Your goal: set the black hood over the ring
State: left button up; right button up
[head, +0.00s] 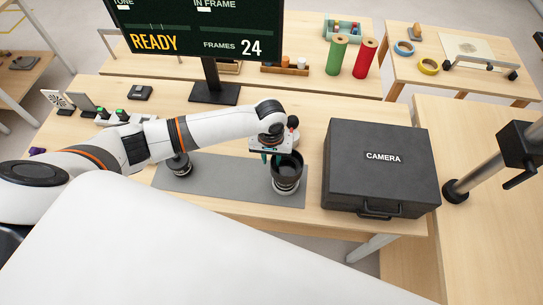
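The hood is an open-topped cup, roughly upright. Directly below it is a dark banded lens body (286,188) with a lighter ring, near the mat's right end. I cannot tell whether hood and ring touch. My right gripper is not in view.
A second dark lens-like piece (180,167) stands on the grey mat (225,184), partly behind my arm. A black CAMERA case (385,185) stands close to the right. A monitor (205,30) stands behind, and a pole stand (485,165) is at far right.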

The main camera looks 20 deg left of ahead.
pick_arm(q)
notch_tip(320, 180, up, 12)
jog(key=b, duration=0.2)
jog(key=shift+a, duration=0.1)
dwell(0.5)
